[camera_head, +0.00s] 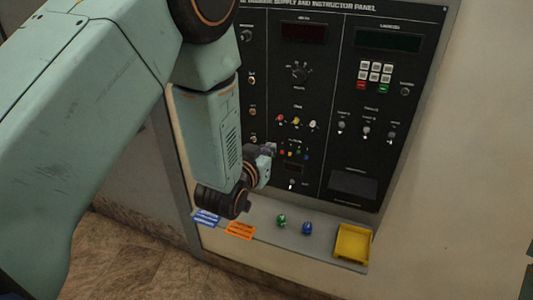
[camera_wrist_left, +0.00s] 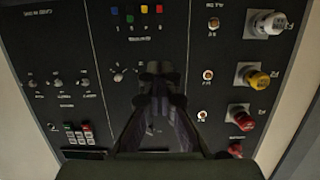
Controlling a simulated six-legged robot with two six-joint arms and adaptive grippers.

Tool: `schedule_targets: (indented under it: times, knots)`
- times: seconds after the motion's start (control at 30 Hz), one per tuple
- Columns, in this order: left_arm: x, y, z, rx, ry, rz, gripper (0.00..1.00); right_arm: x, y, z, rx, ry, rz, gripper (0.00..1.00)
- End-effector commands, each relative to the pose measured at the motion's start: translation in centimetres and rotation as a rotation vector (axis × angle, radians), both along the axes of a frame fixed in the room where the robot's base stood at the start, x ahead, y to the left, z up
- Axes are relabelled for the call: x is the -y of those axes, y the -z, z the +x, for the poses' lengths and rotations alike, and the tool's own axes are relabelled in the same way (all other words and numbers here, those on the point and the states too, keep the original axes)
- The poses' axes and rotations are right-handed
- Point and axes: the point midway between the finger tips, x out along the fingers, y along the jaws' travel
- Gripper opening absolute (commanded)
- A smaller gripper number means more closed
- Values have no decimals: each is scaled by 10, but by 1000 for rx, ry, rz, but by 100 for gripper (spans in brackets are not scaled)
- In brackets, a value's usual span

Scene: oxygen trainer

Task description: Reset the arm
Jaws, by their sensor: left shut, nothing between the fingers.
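My left arm comes in from the left in the head view. Its gripper (camera_head: 269,149) is in front of the lower middle of the black instructor panel (camera_head: 330,135). In the left wrist view the gripper (camera_wrist_left: 161,88) is shut and empty, with dark fingers together in front of the panel (camera_wrist_left: 190,50). I cannot tell whether the fingertips touch the panel. The wrist and gripper hide part of the panel's lower left. My right gripper is not in view.
A shelf (camera_head: 270,240) below the panel holds blue cards (camera_head: 206,217), an orange card (camera_head: 240,230), a green item (camera_head: 281,221), a blue item (camera_head: 307,228) and a yellow tray (camera_head: 353,243). Red, yellow and white knobs (camera_wrist_left: 258,79) stick out from the panel. Bare wall lies to the right.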

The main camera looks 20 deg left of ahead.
Motion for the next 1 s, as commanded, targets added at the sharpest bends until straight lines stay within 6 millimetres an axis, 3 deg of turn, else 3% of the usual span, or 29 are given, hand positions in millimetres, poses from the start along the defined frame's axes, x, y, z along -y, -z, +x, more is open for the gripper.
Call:
schedule_targets:
  times: [0.2,0.63,0.73,0.87,1.0]
  knots:
    - [0,-3,-9,1,0,0,0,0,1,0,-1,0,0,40]
    - [0,-3,-10,0,0,2,0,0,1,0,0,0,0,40]
    - [-1,7,-13,-44,2,12,0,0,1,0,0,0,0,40]
    - [-7,60,-49,-250,-2,38,0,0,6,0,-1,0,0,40]
    - [-15,141,-102,-475,-10,45,0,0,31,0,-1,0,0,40]
